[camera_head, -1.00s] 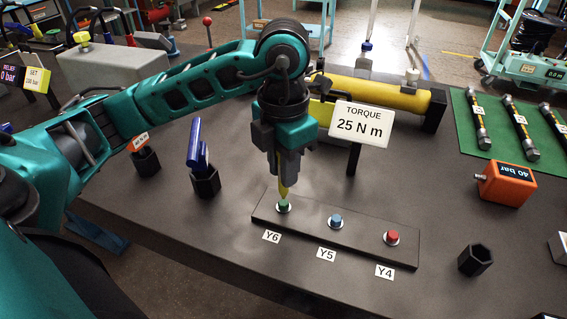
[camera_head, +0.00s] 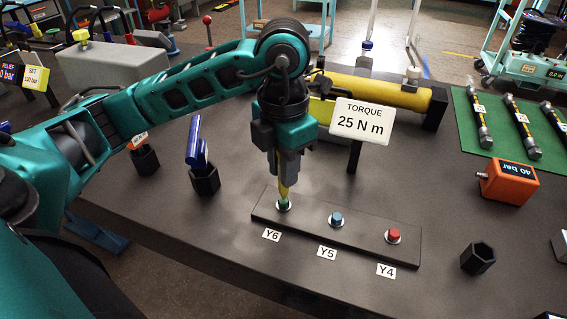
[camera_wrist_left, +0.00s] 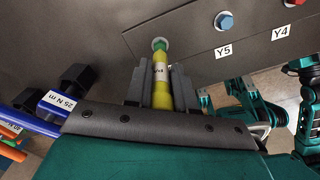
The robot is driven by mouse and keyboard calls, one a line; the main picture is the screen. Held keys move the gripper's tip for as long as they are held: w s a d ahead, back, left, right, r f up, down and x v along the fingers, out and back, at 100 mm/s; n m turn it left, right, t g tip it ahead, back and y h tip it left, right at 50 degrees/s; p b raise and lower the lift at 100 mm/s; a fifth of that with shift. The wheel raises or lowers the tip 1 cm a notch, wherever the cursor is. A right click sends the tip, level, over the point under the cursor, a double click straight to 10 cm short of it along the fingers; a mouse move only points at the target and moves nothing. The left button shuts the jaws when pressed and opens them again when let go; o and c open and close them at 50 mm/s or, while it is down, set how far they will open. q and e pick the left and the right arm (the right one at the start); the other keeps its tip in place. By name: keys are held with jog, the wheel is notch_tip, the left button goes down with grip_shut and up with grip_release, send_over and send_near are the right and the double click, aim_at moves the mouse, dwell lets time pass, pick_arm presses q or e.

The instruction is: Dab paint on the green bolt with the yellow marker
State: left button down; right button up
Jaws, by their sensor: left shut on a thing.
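My left gripper (camera_head: 284,172) is shut on the yellow marker (camera_head: 283,189), which points down. The marker's tip is at the green bolt (camera_head: 284,204) by label Y6 on the dark block (camera_head: 308,225); it appears to touch the bolt's head. In the left wrist view, the marker (camera_wrist_left: 161,88) lies between the fingers (camera_wrist_left: 160,92), and its far end overlaps the green bolt (camera_wrist_left: 159,44), which is partly hidden. The blue bolt (camera_head: 336,219) by Y5 and the red bolt (camera_head: 393,236) by Y4 stand in the same block.
A sign reading 25 N m (camera_head: 361,120) stands behind the block. An empty hex holder (camera_head: 477,258) and an orange 40 bar gauge (camera_head: 508,183) are to the right.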

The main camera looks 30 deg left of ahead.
pick_arm(q)
jog(key=shift+f+b, duration=0.3)
jog(key=shift+f, duration=0.05)
jog(key=shift+r, duration=0.2)
jog(key=shift+r+p, duration=2.3)
jog(key=shift+r, duration=0.6)
